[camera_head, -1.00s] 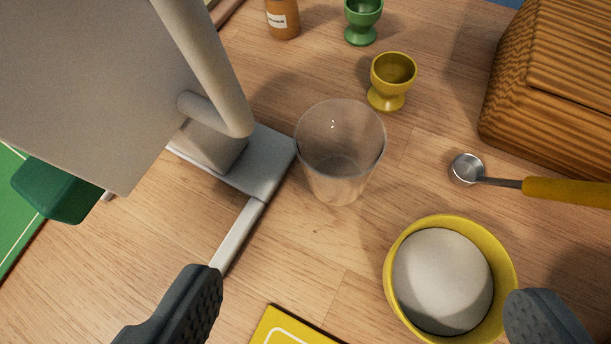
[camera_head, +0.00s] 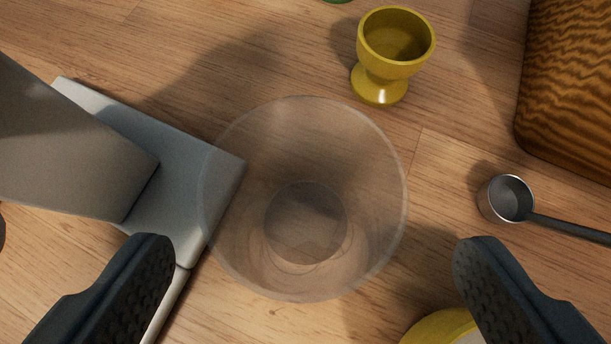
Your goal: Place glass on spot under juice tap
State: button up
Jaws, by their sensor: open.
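The clear, empty glass (camera_head: 305,222) stands upright on the wooden surface, seen from above in the middle of the view. My gripper (camera_head: 314,255) is open, with one dark finger at the lower left and the other at the lower right. The glass shows between and just beyond the fingertips, and neither finger visibly grips it. A grey metal stand with a flat base (camera_head: 185,185) is at the left; the glass rim overlaps the base's corner in the picture. I cannot tell whether this stand belongs to the juice tap. No marked spot can be made out.
A yellow egg cup (camera_head: 393,50) stands beyond the glass. A metal measuring scoop (camera_head: 507,198) lies at the right, below a wooden box (camera_head: 570,85). A yellow bowl (camera_head: 440,328) is partly hidden near the right finger. Bare wood lies between the glass and the scoop.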

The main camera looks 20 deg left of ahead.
aim_at(305, 161)
jog(key=shift+x, duration=2.85)
jog(key=shift+a+r, duration=0.1)
jog(key=shift+a, duration=0.1)
jog(key=c, duration=1.1)
jog(key=shift+s+r, duration=0.1)
jog(key=shift+c, duration=0.2)
jog(key=shift+s+d+r, duration=0.1)
jog(key=shift+s+r, duration=0.1)
jog(key=s+d+r, duration=0.2)
jog(key=s+r, duration=0.1)
jog(key=s, duration=0.3)
jog(key=s+d+r, duration=0.2)
jog(key=s+r, duration=0.2)
jog(key=s, duration=0.2)
jog(key=shift+s+d+r, duration=0.2)
jog(key=shift+s+d, duration=0.1)
jog(key=shift+d, duration=0.1)
